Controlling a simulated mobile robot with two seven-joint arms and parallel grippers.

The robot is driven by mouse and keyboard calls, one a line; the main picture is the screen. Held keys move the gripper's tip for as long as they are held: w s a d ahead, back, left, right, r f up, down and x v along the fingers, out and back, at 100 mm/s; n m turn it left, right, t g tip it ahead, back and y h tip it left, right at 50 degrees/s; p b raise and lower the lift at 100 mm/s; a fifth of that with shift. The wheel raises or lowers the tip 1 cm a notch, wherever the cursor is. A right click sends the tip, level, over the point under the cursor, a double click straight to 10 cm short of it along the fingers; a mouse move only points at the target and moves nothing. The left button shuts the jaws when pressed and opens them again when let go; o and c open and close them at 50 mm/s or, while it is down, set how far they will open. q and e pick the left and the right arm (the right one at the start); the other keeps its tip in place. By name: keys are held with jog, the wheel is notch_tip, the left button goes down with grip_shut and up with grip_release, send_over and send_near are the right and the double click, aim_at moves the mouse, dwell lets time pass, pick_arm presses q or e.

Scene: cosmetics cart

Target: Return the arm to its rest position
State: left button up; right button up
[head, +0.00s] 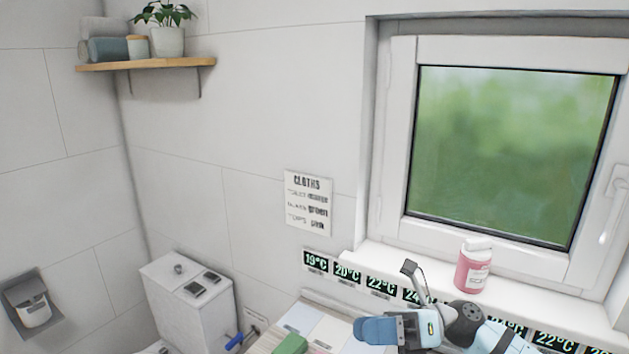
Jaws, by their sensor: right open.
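My right gripper (374,331) is at the bottom of the head view, right of centre, with its arm coming in from the lower right. It is open, and I see nothing held in it. It is above the right part of a surface with pale panels (327,331), in front of the window sill. My left gripper is not in view.
A pink bottle (474,268) with a white cap stands on the window sill (395,262), behind my right arm. A row of temperature labels (347,274) runs below the sill. A green item (291,344) lies on the panelled surface. A white cistern (195,312) stands left.

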jog(key=s+d+f+m+t+h+p, duration=0.1)
jog(key=d+f+m+t+h, duration=0.15)
jog(key=f+m+t, duration=0.6)
jog(key=s+d+f+m+t+h, duration=0.1)
jog(key=f+m+t+h, duration=0.3)
jog(key=m, duration=0.9)
jog(key=s+d+f+m+t+h+p, duration=0.1)
jog(key=s+d+f+m+t+h, duration=0.15)
jog(key=m+t, duration=0.65)
jog(key=s+d+f+m+g+h, duration=0.2)
jog(key=s+f+m+g+h, duration=0.1)
jog(key=s+f+m, duration=0.3)
jog(key=s+d+f+m+g+h, duration=0.2)
jog(key=s+f+m+g, duration=0.3)
jog(key=f, duration=0.6)
jog(key=s+m+h, duration=0.1)
jog(key=s+m, duration=0.1)
jog(key=s, duration=0.1)
jog(key=shift+s+d+f+h, duration=0.2)
jog(key=shift+s+d+h, duration=0.1)
jog(key=shift+s+d, duration=0.1)
jog(key=shift+m, duration=0.25)
